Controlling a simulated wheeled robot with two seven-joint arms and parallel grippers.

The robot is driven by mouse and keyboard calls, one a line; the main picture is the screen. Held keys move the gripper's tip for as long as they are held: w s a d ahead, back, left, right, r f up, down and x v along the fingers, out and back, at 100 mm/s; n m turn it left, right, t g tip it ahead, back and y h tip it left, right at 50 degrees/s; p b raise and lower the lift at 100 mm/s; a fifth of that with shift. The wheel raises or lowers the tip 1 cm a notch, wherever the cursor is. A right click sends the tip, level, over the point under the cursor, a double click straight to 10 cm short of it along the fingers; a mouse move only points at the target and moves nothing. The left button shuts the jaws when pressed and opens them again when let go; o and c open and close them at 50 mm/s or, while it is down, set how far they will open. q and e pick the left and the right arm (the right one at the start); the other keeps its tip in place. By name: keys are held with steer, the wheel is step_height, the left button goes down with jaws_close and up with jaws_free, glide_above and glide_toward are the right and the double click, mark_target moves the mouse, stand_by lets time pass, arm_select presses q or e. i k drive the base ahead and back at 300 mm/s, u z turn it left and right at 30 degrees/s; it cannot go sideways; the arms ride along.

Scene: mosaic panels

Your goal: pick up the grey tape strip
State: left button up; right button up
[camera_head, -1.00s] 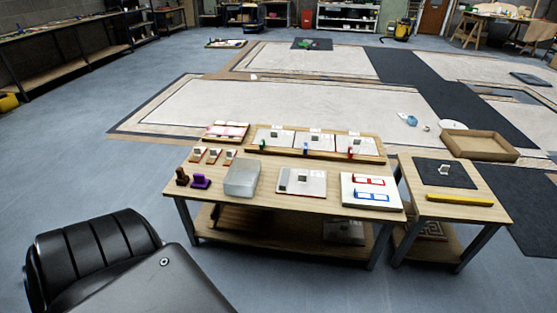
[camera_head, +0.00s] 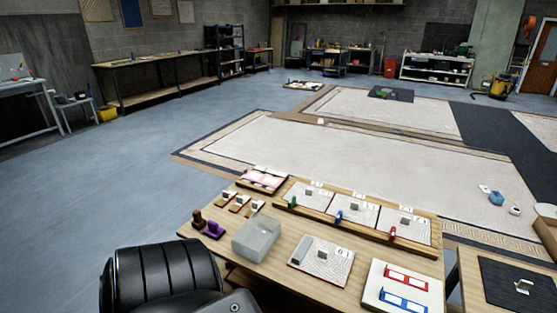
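A narrow grey strip (camera_head: 301,249) lies along the left side of a pale square panel (camera_head: 323,272) on the wooden table (camera_head: 262,279). It looks like the grey tape strip, but it is too small to be sure. A small grey upright piece (camera_head: 322,254) stands on the same panel. Neither of my grippers is in view, so I cannot see what they hold.
A translucent box (camera_head: 256,240) stands left of the panel, with purple (camera_head: 214,229) and brown stamps beyond it. A white board with red and blue frames (camera_head: 403,290) lies right. A long tray (camera_head: 355,223) runs behind. Open floor (camera_head: 150,170) lies left.

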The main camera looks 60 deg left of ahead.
mark_target(298, 258)
steer(key=u, duration=0.85)
steer(key=i, duration=0.85)
steer(key=u, duration=1)
